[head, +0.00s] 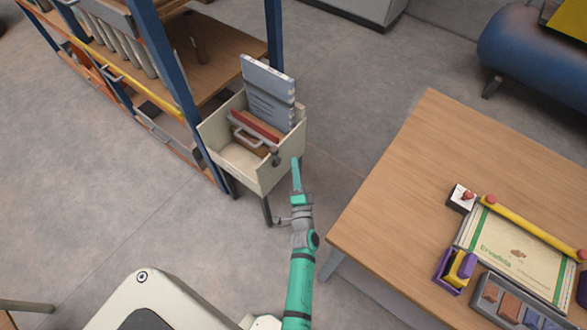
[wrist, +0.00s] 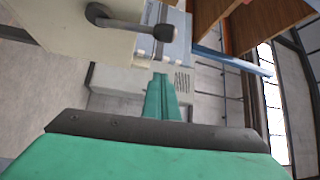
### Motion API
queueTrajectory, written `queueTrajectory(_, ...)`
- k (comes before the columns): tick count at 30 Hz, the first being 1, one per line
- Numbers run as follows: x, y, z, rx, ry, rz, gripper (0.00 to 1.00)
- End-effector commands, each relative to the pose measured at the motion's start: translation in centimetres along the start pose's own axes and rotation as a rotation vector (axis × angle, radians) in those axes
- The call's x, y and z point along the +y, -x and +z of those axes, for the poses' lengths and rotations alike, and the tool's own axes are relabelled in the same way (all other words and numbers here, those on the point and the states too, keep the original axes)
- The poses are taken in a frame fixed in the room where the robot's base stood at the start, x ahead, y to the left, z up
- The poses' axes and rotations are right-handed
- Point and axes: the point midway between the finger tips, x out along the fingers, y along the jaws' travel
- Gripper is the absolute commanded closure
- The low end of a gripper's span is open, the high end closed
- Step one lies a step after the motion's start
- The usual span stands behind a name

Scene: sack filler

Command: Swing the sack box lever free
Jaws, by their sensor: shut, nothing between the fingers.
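The sack box (head: 226,163) is a cream open-topped box on dark legs, beside the shelf rack. Its lever (head: 276,157) is small, with a dark knob, on the box's outer wall near the right corner. In the wrist view the lever (wrist: 122,25) is a grey bent rod ending in a dark knob, against the cream wall (wrist: 60,35). My gripper (head: 296,163), teal, is shut and empty, just right of the box and lever. In the wrist view its closed fingers (wrist: 162,92) point ahead, below and apart from the knob.
The box holds a grey-blue ribbed block (head: 268,92) and a reddish-brown piece. The shelf rack (head: 175,70) stands behind left. A wooden table (head: 420,170) with a sack, yellow bar and tools is close on the right. A blue tank (head: 520,45) stands far right. Floor at left is clear.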

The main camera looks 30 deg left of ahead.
Motion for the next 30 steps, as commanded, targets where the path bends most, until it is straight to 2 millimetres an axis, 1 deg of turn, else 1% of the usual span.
queueTrajectory(1, -0.1, -1.1, 0.0, 0.0, 0.001, -0.003, 1.0)
queueTrajectory(3, -0.1, -2.5, 0.0, 0.0, 0.001, -0.002, 1.0)
queueTrajectory(11, -0.1, -7.2, 0.2, -0.002, 0.001, -0.002, 1.0)
queueTrajectory(12, 0.1, -6.7, 0.8, -0.004, 0.001, 0.001, 1.0)
queueTrajectory(15, 0.0, -6.2, 1.9, -0.004, -0.001, 0.001, 1.0)
queueTrajectory(21, 0.0, -5.7, 3.5, -0.004, 0.001, 0.001, 1.0)
queueTrajectory(30, 0.0, -5.5, 4.0, -0.003, 0.001, 0.0, 1.0)
